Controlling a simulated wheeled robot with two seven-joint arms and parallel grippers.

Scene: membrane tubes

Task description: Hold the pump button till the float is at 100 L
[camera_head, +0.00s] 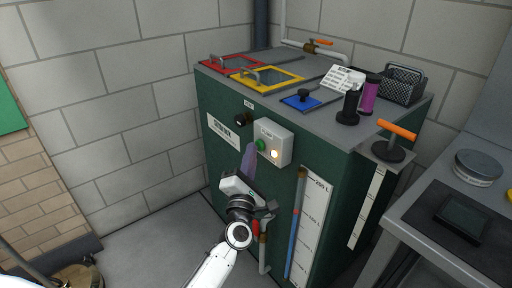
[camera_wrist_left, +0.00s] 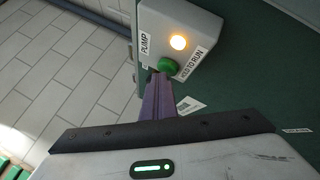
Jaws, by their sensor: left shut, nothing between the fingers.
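The pump box (camera_head: 273,142) is a grey box on the front of the green tank cabinet (camera_head: 238,160). It bears a green button (camera_head: 261,145) and a lit amber lamp (camera_head: 274,153). My left gripper (camera_head: 252,150) is shut, with its fingertips at the green button. In the left wrist view the shut purple fingers (camera_wrist_left: 158,98) reach up to the button (camera_wrist_left: 166,64) and seem to touch it; how far it is pressed I cannot tell. The level gauge (camera_head: 312,220) has a scale with 200 L at the top and 100 L lower; a reddish mark shows in its tube. My right gripper is not in view.
A red valve handle (camera_head: 256,227) sits just below my left wrist. The cabinet top holds a red frame (camera_head: 228,63), a yellow frame (camera_head: 267,77), a blue plate (camera_head: 301,103) and a wire basket (camera_head: 403,84).

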